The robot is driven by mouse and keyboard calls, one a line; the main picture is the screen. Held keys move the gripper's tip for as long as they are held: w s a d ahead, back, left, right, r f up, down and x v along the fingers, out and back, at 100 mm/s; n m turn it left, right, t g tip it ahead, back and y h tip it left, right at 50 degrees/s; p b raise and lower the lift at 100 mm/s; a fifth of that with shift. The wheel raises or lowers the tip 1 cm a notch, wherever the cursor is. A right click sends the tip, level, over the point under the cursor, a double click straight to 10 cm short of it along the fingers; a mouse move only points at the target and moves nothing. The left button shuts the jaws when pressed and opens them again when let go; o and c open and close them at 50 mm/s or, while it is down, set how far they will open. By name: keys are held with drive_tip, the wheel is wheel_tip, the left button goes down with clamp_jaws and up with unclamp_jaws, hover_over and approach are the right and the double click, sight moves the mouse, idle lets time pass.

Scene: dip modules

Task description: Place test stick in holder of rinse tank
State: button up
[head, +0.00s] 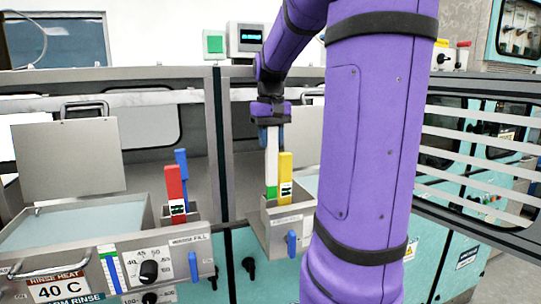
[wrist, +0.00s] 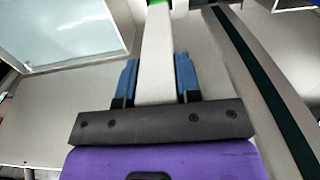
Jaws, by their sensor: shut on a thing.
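My gripper (head: 271,140) is shut on the white test stick (head: 272,165), which hangs upright with its green end down. In the wrist view, blue fingers (wrist: 157,80) press on both sides of the white stick (wrist: 157,45). The green end is at or just above a grey holder (head: 283,225) on the right-hand tank, beside a yellow stick (head: 286,170); I cannot tell whether it has entered. A second holder (head: 190,216) on the left tank, near a panel (head: 62,286) reading rinse heat 40 C, carries a red stick (head: 175,190) and a blue stick (head: 182,168).
A grey divider post (head: 216,150) stands between the two tanks. An upright lid (head: 70,160) with a handle stands behind the left tank. Knobs and levers line the front panels. My purple arm hides much of the right side.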

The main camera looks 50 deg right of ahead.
sight(271, 155)
drive_tip(key=shift+f, duration=2.45)
drive_tip(key=o, duration=0.8)
drive_tip(key=shift+o, duration=0.2)
